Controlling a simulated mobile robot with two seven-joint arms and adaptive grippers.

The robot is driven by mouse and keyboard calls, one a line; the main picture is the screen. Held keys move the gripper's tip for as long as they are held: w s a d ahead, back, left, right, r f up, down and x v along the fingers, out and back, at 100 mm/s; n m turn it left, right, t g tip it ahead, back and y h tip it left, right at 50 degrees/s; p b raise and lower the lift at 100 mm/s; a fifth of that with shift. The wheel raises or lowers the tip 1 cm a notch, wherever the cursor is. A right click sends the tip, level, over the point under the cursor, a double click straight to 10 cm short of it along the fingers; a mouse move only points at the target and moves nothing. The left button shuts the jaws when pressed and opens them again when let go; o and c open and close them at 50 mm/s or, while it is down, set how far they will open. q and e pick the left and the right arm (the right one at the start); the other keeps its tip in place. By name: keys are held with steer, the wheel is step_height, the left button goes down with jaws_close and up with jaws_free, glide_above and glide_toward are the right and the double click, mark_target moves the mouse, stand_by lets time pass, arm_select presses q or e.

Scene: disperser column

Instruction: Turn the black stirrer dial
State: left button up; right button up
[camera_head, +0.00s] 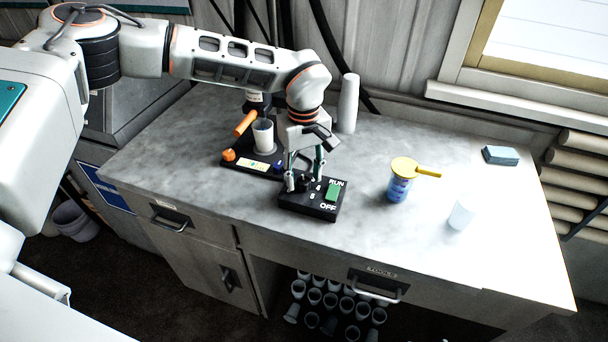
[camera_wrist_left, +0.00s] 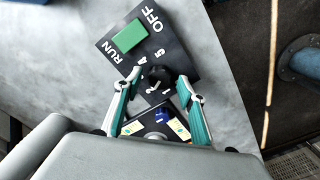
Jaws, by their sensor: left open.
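The black stirrer dial (camera_wrist_left: 156,74) sits on a black control box (camera_head: 309,205), with white numbers printed around it in the left wrist view. The box also carries a green switch (camera_wrist_left: 129,36) between the words RUN and OFF. My left gripper (camera_head: 305,178) is over the box, pointing down. In the left wrist view its teal-and-white fingers (camera_wrist_left: 158,82) stand open, one on each side of the dial. I cannot tell whether either fingertip touches it. In the head view the fingers partly cover the dial. My right gripper is not in view.
Behind the box stands the disperser base (camera_head: 235,165) with an orange handle (camera_head: 245,123) and a white cup (camera_head: 263,134). The counter's front right is clear.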

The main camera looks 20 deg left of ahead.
mark_target(304, 181)
arm_select(q)
step_height(304, 181, up, 12)
steer(key=shift+f, duration=0.15)
steer(key=shift+f, duration=0.1)
stand_by(0.6)
